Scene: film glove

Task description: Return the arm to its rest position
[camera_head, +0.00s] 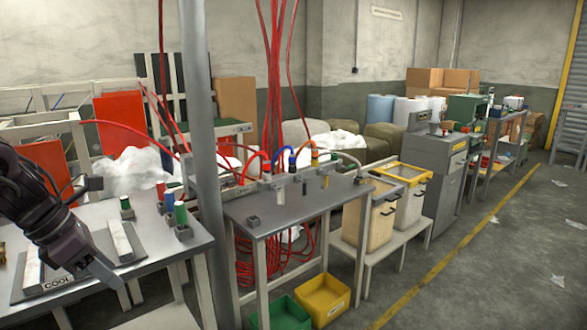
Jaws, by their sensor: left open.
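My left arm comes in from the left edge, and its dark gripper (92,262) hangs over the left grey table (160,248). The gripper is open, and I see nothing held in it. One finger points down and to the right, in front of the board marked COOL (58,284). A white bar (120,240) on the table lies just right of the gripper. I cannot tell the exact height of the gripper above the table. My right gripper is not in view.
A grey post (200,130) stands between the left table and a second table (290,212) with coloured hoses (268,155). Small coloured cylinders (181,214) stand near the left table's right side. Green (283,314) and yellow (323,297) bins sit below. Floor at right is mostly clear.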

